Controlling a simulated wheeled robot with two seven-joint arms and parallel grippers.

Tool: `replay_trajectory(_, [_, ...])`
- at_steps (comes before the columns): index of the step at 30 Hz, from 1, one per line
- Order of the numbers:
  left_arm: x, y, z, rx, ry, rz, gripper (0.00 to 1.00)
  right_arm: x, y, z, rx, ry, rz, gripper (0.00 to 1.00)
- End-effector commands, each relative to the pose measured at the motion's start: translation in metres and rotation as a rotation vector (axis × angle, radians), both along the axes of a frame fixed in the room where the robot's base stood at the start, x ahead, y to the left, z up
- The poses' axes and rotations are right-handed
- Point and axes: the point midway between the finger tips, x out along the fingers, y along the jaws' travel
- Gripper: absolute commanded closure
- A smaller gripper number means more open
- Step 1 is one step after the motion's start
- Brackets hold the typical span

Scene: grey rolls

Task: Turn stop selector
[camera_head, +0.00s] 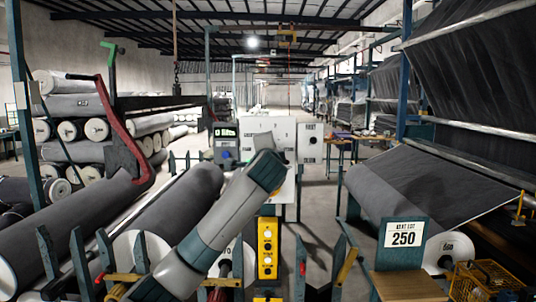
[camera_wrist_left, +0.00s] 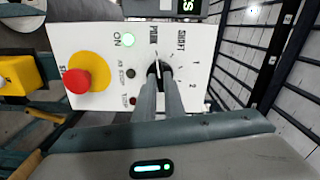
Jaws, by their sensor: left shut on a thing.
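A white control panel (camera_wrist_left: 97,35) fills the upper middle of the left wrist view, turned on its side. On it sits a black selector knob (camera_wrist_left: 153,71) with a white pointer mark and printed labels around it. My left gripper (camera_wrist_left: 160,78) is shut on this knob, its two grey fingers together over it and hiding part of it. In the head view, my left arm rises from the bottom to the white panel (camera_head: 284,175), and its hand hides part of the panel. The fingers cannot be seen there. My right gripper is in neither view.
A yellow button box (camera_head: 267,248) stands below the panel. Large grey rolls (camera_head: 185,207) lie left, and a roll stand with a "250" sign (camera_head: 404,235) stands right.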

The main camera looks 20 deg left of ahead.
Motion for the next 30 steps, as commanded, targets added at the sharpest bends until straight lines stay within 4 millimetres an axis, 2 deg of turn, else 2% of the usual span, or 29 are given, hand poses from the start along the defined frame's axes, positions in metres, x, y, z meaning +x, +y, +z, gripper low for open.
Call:
replay_trajectory(14, [0.0004,-0.0004,-0.0028,-0.024,-0.001,0.000,1.00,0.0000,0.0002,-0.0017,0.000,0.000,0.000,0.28])
replay_trajectory(15, [0.0004,-0.0004,-0.0029,-0.024,-0.001,0.000,0.86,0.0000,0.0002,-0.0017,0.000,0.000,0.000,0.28])
replay_trajectory(17, [0.0004,-0.0004,-0.0028,-0.023,-0.001,0.000,0.72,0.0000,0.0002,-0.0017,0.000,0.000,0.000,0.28])
replay_trajectory(30, [-0.0029,-0.0012,-0.0015,-0.022,-0.004,0.000,0.72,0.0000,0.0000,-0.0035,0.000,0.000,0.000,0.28])
